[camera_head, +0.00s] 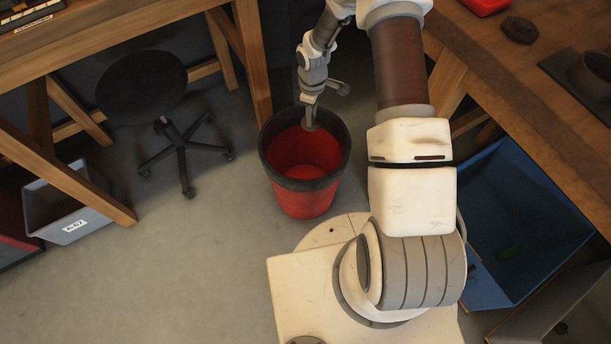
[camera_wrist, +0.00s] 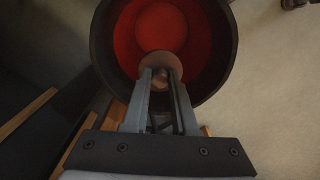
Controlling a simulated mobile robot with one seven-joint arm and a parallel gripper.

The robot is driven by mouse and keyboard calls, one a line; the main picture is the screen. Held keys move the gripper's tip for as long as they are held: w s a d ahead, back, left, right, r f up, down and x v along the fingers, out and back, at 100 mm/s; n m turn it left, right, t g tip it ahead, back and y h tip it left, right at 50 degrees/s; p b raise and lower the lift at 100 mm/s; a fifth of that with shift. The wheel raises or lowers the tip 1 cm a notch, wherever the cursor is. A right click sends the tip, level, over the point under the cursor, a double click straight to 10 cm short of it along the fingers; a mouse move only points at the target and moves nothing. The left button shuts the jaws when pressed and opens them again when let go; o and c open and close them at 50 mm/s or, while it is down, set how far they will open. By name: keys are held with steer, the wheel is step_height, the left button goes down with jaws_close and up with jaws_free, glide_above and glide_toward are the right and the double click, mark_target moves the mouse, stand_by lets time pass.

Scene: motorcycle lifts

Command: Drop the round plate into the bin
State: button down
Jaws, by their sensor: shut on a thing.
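The bin (camera_head: 303,204) is a round red bucket with a wide dark rim, standing upright on the floor in the head view. Its dark rim (camera_wrist: 226,45) and red inside fill the upper part of the wrist view. My gripper (camera_wrist: 160,82) points down over the bin's near side in the wrist view. It is shut on the round plate (camera_wrist: 161,60), a small brownish disc between the fingertips, seen against the red inside. In the head view my gripper (camera_head: 309,116) is at the bin's mouth, at its back part. The plate is hard to make out there.
A black stool (camera_head: 142,84) stands left of the bin. A wooden bench (camera_head: 120,40) is at the upper left, and a grey labelled box (camera_head: 72,222) sits below it. A blue crate (camera_head: 520,220) lies to the right.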

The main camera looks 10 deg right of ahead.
steer(key=f, duration=0.1)
steer(key=f+b, duration=0.1)
steer(key=f, duration=0.2)
steer(key=shift+w+a+n, duration=0.1)
steer(key=shift+w+n, duration=0.15)
steer(key=shift+n, duration=0.15)
step_height(320, 180, down, 6)
steer(key=b, duration=0.4)
steer(key=shift+r, duration=0.25)
steer(key=c, duration=0.6)
jaws_free()
step_height(320, 180, up, 18)
steer(key=p, duration=0.5)
steer(key=shift+f, duration=0.25)
